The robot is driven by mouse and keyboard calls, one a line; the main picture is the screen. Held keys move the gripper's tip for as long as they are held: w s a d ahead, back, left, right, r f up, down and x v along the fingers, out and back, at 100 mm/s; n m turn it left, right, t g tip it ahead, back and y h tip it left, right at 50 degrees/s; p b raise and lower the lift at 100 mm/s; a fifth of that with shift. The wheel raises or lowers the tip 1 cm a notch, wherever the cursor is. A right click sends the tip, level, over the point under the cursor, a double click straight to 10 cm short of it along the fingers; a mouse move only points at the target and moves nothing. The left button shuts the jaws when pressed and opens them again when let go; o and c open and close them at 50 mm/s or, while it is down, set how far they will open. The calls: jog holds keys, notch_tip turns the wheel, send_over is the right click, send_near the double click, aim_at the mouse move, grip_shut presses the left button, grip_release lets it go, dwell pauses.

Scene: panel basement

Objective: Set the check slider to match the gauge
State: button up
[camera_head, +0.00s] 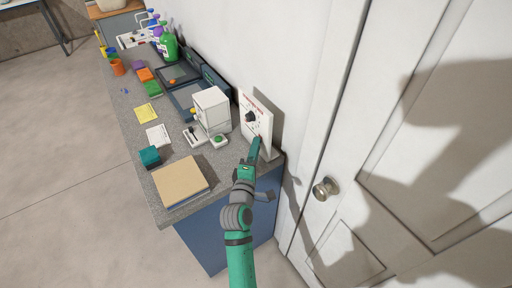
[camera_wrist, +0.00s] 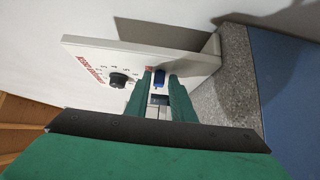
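A white panel (camera_head: 256,122) stands upright at the near right end of the counter. It bears a black round knob (camera_head: 250,117) and red lettering, too small to read surely. In the wrist view the panel (camera_wrist: 95,56) shows marks around the knob (camera_wrist: 118,80). A blue part (camera_wrist: 159,78) lies between my gripper's fingertips (camera_wrist: 160,76), with a small red part beside it. The fingers look apart, with gaps either side of the blue part. In the head view my gripper (camera_head: 255,148) is at the panel's lower front. I cannot make out a gauge reading or surely tell the check slider.
A white box (camera_head: 211,108) stands left of the panel. A small unit with a dark lever (camera_head: 193,135) and one with a green button (camera_head: 217,140) sit before it. A tan book (camera_head: 181,182) and teal block (camera_head: 149,156) lie nearer. A door (camera_head: 390,120) stands at right.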

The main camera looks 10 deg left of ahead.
jog(key=shift+o, duration=0.6)
jog(key=s+a, duration=0.1)
jog(key=s, duration=0.9)
jog(key=shift+s, duration=0.35)
jog(key=s+d+f+m+g+y, duration=0.1)
jog(key=s+f+m, duration=0.2)
jog(key=s+f, duration=0.35)
jog(key=s+d+f+m+g+y, duration=0.1)
jog(key=s+d+f+m+y, duration=0.2)
jog(key=s, duration=0.7)
jog(key=s+d+r+m+h, duration=0.1)
jog(key=s+m, duration=0.4)
jog(key=s, duration=0.4)
jog(key=s+d+r+m+h, duration=0.1)
jog(key=s+m, duration=0.4)
jog(key=s, duration=0.5)
jog(key=shift+d+m+g, duration=0.3)
jog(key=shift+d+m, duration=0.1)
jog(key=shift+d, duration=0.25)
